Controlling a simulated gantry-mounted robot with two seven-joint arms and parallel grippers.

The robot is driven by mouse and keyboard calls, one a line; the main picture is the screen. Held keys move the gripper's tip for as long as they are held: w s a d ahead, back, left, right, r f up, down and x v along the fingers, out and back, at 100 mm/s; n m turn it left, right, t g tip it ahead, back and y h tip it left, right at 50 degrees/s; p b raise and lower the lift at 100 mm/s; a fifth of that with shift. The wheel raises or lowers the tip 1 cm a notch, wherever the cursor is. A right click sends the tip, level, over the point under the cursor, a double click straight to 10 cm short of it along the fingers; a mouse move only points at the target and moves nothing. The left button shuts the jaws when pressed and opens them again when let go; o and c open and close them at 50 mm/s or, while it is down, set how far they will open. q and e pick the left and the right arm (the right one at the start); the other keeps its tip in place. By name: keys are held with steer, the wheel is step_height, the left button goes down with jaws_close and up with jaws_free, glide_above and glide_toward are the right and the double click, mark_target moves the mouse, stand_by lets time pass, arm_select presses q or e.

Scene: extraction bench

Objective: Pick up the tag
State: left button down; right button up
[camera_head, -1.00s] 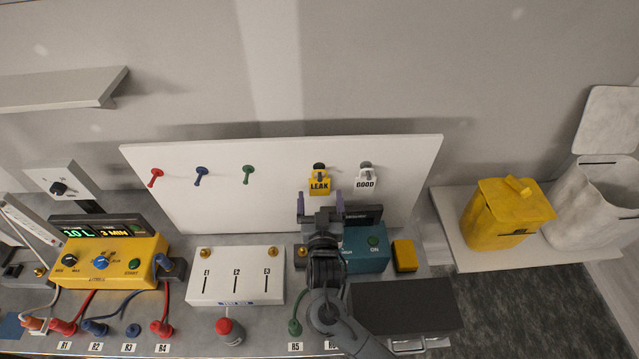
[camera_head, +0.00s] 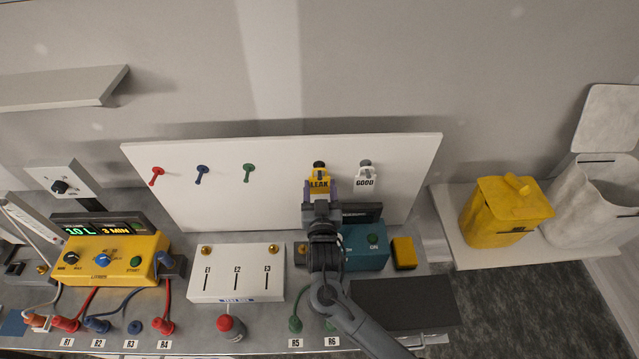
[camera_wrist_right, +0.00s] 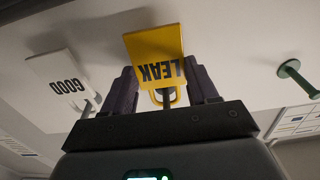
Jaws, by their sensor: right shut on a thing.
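The yellow LEAK tag (camera_head: 319,181) is at its peg on the upright white board. The white GOOD tag (camera_head: 365,181) hangs on the peg to its right. My right gripper (camera_head: 321,190) is at the LEAK tag, one finger on each side, shut on it. In the right wrist view the yellow tag (camera_wrist_right: 157,60) shows upside down between the dark fingers, with a peg at its loop. Whether the tag is clear of the peg I cannot tell. The GOOD tag (camera_wrist_right: 62,83) is apart from the fingers. My left gripper is not in view.
Red (camera_head: 156,176), blue (camera_head: 202,174) and green (camera_head: 248,172) pegs on the board are bare. Below stand a white box (camera_head: 237,273), a teal box (camera_head: 365,250) and a yellow device (camera_head: 110,262). A yellow bin (camera_head: 505,212) is at the right.

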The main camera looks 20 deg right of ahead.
steer(key=shift+r, duration=0.1)
steer(key=shift+r, duration=0.45)
steer(key=shift+s+a+r+b, duration=0.1)
steer(key=shift+s+r+b, duration=0.1)
steer(key=shift+b, duration=0.1)
steer(key=b+v, duration=0.2)
steer(key=v, duration=1.5)
steer(key=shift+s, duration=0.25)
steer(key=shift+r, duration=0.1)
